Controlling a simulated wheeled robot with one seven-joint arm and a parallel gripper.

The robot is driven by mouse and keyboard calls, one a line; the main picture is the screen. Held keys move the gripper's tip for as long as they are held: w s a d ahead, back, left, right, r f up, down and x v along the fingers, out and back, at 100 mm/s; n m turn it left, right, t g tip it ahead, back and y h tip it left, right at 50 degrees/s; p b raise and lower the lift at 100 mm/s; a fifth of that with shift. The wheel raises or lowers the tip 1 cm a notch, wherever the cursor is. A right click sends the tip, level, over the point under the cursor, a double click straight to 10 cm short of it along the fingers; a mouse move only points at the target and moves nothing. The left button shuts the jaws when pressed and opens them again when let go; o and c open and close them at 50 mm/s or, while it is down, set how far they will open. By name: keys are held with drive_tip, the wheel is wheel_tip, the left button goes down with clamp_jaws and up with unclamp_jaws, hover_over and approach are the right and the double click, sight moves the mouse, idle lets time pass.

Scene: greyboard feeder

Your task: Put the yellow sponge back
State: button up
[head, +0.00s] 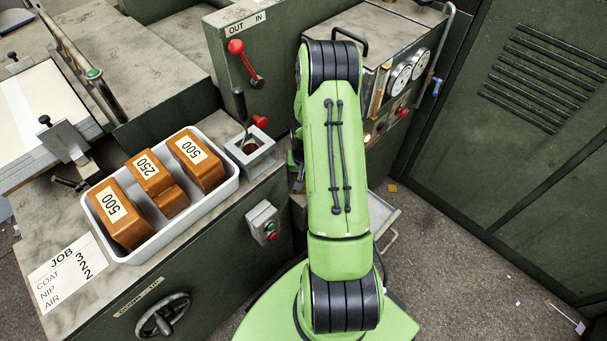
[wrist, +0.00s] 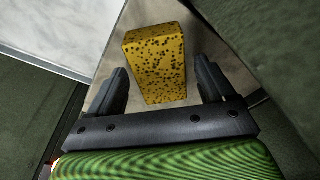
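The yellow sponge (wrist: 158,62), a speckled block, shows in the wrist view on or above a grey-beige surface. My gripper (wrist: 161,66) is open, with one dark finger on each side of the sponge. A gap shows between the sponge and the right finger; the left finger is closer to it. I cannot tell how far the sponge is below the fingertips. In the head view my green arm hides the gripper, and I cannot make out the sponge there.
A white tray (head: 224,192) with orange-brown blocks marked 500 and 250 stands on the left bench (head: 185,252). A square metal holder (head: 262,165) and levers stand beside it. A gauge panel (head: 425,60) is behind my arm. A green cabinet (head: 500,150) bounds the right; floor lies before it.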

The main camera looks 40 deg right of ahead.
wheel_tip(320, 180, up, 12)
drive_tip(key=s+p, duration=0.1)
drive_tip(key=p, duration=0.3)
drive_tip(key=shift+s+a, duration=0.25)
drive_tip(key=shift+a, duration=0.15)
